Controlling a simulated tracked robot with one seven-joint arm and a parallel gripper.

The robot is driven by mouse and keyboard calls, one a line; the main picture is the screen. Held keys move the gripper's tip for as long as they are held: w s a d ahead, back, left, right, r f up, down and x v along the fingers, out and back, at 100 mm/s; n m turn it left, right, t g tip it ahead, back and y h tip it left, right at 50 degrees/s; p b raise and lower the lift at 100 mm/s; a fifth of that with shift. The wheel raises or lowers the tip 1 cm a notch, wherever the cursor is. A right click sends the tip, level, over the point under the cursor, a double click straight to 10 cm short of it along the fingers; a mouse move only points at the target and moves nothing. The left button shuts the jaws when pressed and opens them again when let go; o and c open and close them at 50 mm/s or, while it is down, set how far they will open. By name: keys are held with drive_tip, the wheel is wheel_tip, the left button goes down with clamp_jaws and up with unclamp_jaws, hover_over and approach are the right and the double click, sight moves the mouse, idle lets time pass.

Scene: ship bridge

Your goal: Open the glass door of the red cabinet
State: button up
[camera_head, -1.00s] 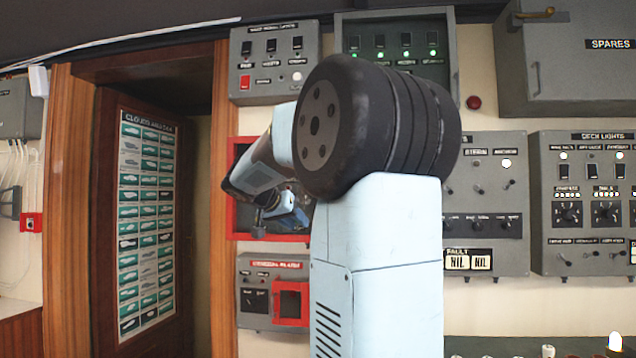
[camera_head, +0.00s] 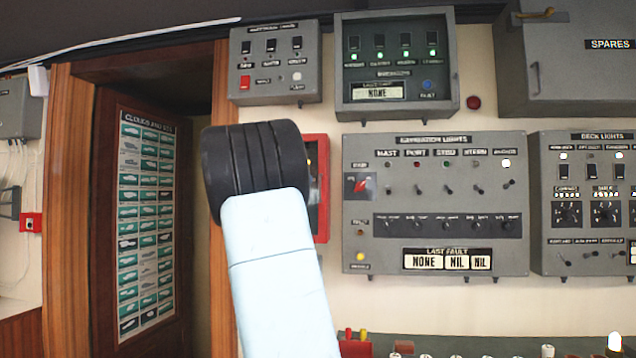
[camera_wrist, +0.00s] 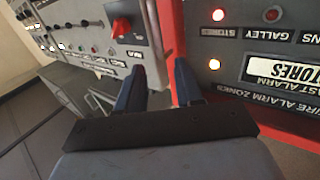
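The red cabinet (camera_head: 322,190) is on the wall in the head view, left of the navigation lights panel. My arm hides most of it; only its right part shows. In the wrist view its red frame (camera_wrist: 172,32) runs upright beyond the fingers, and the fire alarm panel (camera_wrist: 265,55) inside it appears upside down at right. My gripper (camera_wrist: 158,85) is open, with two blue fingers apart at the cabinet's red edge. I cannot tell whether the fingers touch it. The head view hides the gripper behind my arm.
The grey navigation lights panel (camera_head: 435,205) with a red switch is close to the cabinet's right; that switch (camera_wrist: 122,27) shows near the fingers. Another grey box (camera_head: 275,62) hangs above. A wooden doorway (camera_head: 225,290) is at left. Red and yellow levers (camera_head: 355,340) stand below.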

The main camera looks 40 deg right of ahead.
sight(317, 180)
drive_tip(key=d, duration=0.5)
drive_tip(key=w+d, duration=0.1)
drive_tip(key=d, duration=0.1)
drive_tip(key=shift+d, duration=0.25)
clamp_jaws()
drive_tip(key=shift+a, duration=0.1)
idle(1.0)
